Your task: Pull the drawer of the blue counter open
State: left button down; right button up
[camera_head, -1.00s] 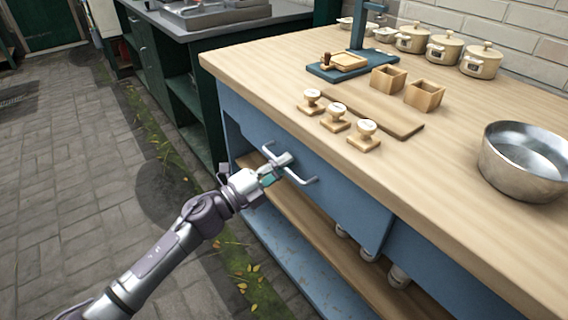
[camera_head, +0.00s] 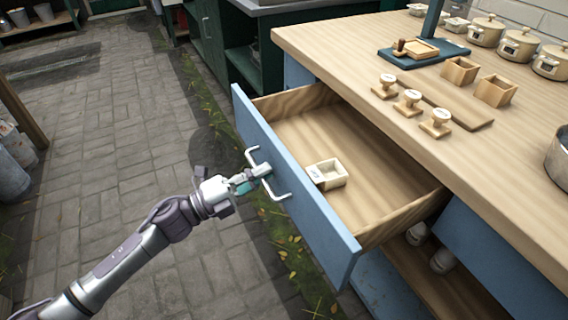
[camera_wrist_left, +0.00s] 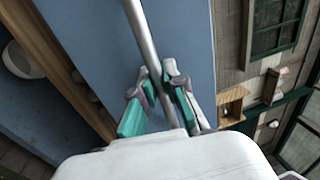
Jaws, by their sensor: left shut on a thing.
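The blue counter (camera_head: 497,255) has a pale wooden top. Its drawer (camera_head: 352,240) stands well out from the counter, with its wooden inside in view. A small pale square box (camera_head: 333,172) lies in the drawer. The metal bar handle (camera_head: 281,196) is on the blue drawer front and also crosses the left wrist view (camera_wrist_left: 143,35). My left gripper (camera_head: 247,183) is shut on the middle of the handle. In the left wrist view, its teal-padded fingers (camera_wrist_left: 158,100) sit on both sides of the bar. My right gripper is not in view.
On the counter top stand several wooden stamps (camera_head: 408,101), two small wooden boxes (camera_head: 476,80), lidded pots (camera_head: 519,43) and a metal basin (camera_head: 562,158). White jars (camera_head: 442,260) sit on the lower shelf. The paved floor (camera_head: 100,165) left of the drawer is clear.

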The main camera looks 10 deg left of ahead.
pick_arm(q)
jog(key=r+v, duration=0.1)
jog(key=v, duration=0.5)
jog(key=shift+s+a, duration=0.1)
jog(key=c, duration=1.2)
grip_release()
jog(key=v, duration=1.2)
